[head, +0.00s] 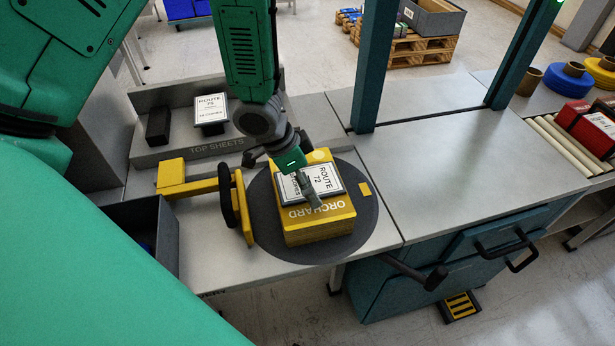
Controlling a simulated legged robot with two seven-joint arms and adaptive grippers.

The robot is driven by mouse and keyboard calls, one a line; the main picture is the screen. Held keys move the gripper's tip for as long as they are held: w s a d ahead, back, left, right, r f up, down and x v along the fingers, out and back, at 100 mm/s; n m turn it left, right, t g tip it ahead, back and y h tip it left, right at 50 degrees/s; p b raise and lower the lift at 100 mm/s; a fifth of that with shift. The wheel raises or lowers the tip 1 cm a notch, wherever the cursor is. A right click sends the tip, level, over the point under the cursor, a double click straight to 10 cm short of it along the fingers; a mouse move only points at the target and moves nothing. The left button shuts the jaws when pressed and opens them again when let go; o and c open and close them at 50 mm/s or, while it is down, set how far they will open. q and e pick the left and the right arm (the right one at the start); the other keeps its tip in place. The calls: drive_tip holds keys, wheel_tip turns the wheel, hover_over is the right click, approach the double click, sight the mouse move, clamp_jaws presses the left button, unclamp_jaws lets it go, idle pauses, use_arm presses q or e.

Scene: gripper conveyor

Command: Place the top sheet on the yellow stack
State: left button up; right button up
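A yellow stack (318,229) marked ORCHARD sits on a dark round turntable (362,228). A white top sheet (326,177) with a dark edge, reading ROUTE 72, lies over the stack's upper face, roughly within its outline. I cannot tell if it touches the stack all over. My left gripper (310,200) points down over the middle of this sheet and hides part of its print. Its fingers look close to the sheet, but whether they grip it is unclear. My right gripper is not in view.
A grey TOP SHEETS holder (178,151) at the back left carries another sheet (211,108), ROUTE 75, and a black block (158,126). A yellow clamp with a black handle (225,200) stands left of the turntable. Teal posts (375,65) rise right of it. The grey bench top (450,165) is clear.

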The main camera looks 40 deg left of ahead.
use_arm(q)
drive_tip(key=shift+w, duration=0.1)
drive_tip(key=shift+a, duration=0.1)
drive_tip(key=shift+r, duration=0.25)
drive_tip(key=p+v, duration=0.5)
drive_tip(key=v, duration=0.7)
